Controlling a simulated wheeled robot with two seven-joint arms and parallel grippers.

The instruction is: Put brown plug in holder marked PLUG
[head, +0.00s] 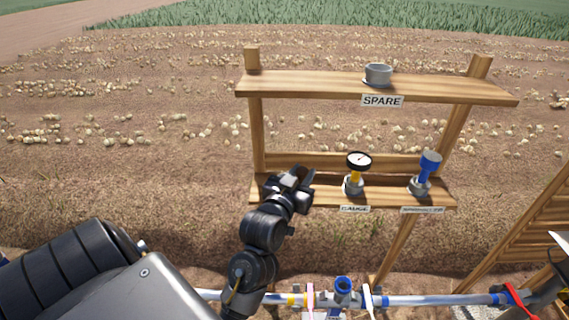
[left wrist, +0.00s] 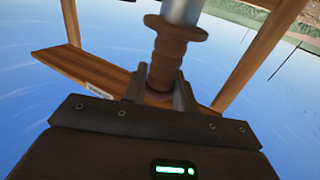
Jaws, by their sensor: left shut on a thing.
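The brown plug (left wrist: 170,62) is between the fingers of my left gripper (left wrist: 160,92) in the left wrist view. The gripper is shut on it. A grey cylinder (left wrist: 182,10) meets the flanged end of the plug; I cannot tell whether it is part of it. In the head view my left gripper (head: 305,180) is at the left part of the lower wooden shelf (head: 262,196), left of the gauge. The plug cannot be made out there. No PLUG label is readable; that part of the shelf is partly covered by my gripper.
The gauge (head: 358,162) and a blue-topped fitting (head: 430,163) stand in grey holders on the lower shelf. An empty-looking grey cup (head: 377,74) sits on the upper shelf above the SPARE label (head: 382,101). A pipe (head: 425,300) with valve handles runs below.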

